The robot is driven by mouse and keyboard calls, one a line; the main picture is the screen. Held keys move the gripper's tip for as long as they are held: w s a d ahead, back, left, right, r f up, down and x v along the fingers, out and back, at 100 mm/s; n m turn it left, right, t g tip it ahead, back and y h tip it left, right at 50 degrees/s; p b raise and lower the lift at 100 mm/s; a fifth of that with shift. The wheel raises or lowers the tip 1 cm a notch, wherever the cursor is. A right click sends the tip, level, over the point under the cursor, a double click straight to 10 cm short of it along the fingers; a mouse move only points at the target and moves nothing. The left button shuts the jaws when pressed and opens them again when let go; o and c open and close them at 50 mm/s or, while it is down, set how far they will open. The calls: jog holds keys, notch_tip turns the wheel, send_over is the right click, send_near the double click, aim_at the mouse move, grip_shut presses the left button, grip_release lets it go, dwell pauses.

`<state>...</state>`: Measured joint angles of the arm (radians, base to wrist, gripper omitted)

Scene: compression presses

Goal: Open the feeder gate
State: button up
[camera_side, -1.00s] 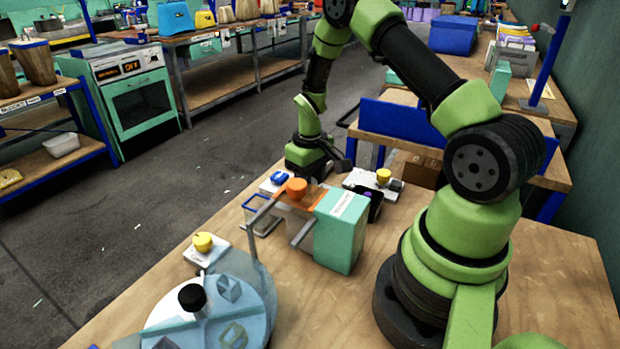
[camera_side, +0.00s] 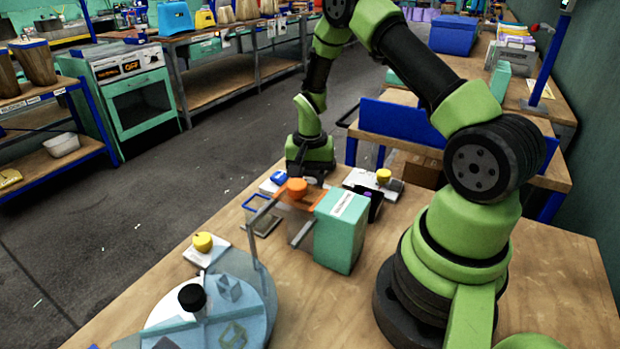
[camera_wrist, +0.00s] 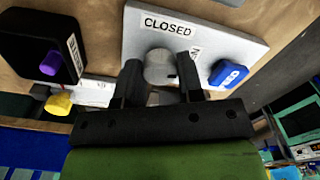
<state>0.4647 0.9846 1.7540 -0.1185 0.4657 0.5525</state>
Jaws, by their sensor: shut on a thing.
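In the wrist view a pale plate (camera_wrist: 215,38) carries the label "CLOSED" (camera_wrist: 168,26), a grey round knob (camera_wrist: 159,62) and a blue part (camera_wrist: 228,73) at its right. A second label beside the knob is mostly hidden by a finger. My gripper (camera_wrist: 160,80) has one black finger on each side of the knob and is shut on it. In the side view my gripper (camera_side: 309,172) is low over the table behind the orange knob (camera_side: 297,187), next to the blue part (camera_side: 278,177). The grey knob is hidden there.
A teal box (camera_side: 341,232) stands in front of my gripper. A yellow knob (camera_side: 384,175) on a pale base is just right of it. A black box with a purple button (camera_wrist: 50,62) is left in the wrist view. A round machine (camera_side: 215,300) stands front left.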

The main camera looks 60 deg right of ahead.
aim_at(310, 181)
jog(key=shift+m, duration=0.9)
jog(key=o, duration=0.9)
jog(key=shift+r, duration=0.1)
notch_tip(310, 181, up, 10)
jog(key=shift+f, duration=0.1)
